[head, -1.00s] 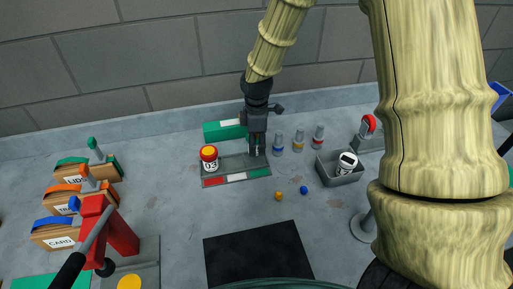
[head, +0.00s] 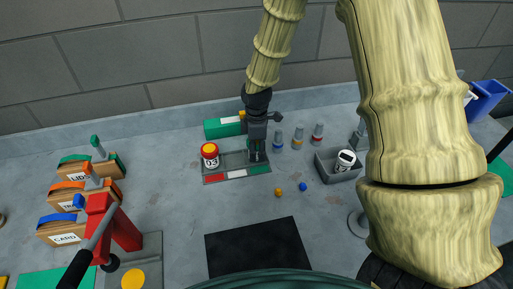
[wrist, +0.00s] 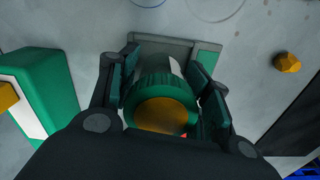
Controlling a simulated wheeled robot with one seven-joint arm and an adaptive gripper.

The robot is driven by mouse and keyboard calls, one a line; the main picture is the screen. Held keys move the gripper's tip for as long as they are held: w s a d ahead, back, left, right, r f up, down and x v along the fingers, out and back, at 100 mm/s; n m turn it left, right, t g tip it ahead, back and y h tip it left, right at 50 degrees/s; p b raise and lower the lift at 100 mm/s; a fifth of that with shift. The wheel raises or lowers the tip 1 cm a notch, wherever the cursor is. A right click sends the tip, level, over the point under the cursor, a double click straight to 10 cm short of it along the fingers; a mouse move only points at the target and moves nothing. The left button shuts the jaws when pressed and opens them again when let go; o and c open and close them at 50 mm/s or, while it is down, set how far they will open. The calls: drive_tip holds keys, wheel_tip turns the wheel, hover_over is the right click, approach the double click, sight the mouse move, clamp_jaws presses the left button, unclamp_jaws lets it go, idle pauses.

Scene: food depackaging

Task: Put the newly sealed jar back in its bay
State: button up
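A jar with a green lid and a yellow-orange top (wrist: 162,115) sits between the fingers of my gripper (wrist: 166,80) in the wrist view. The fingers are against both sides of the jar. In the head view my gripper (head: 257,152) points down at the right, green-marked end of the grey bay tray (head: 229,163) and largely hides the jar. I cannot tell whether the jar's base touches the tray floor. A white jar with a red and yellow lid, marked 03 (head: 210,156), stands in the tray's left, red-marked bay. The middle bay, marked white, looks empty.
A green and white box (head: 222,128) lies behind the tray. Several small bottles (head: 298,138) and a grey bin with a white jar (head: 338,176) stand to the right. A red lever press (head: 122,230) is at left. A black mat (head: 258,251) lies in front.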

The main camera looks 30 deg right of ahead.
drive_tip(key=shift+o, duration=0.6)
drive_tip(key=shift+r, duration=0.3)
drive_tip(key=shift+r+b, duration=2.1)
drive_tip(key=shift+r, duration=3.75)
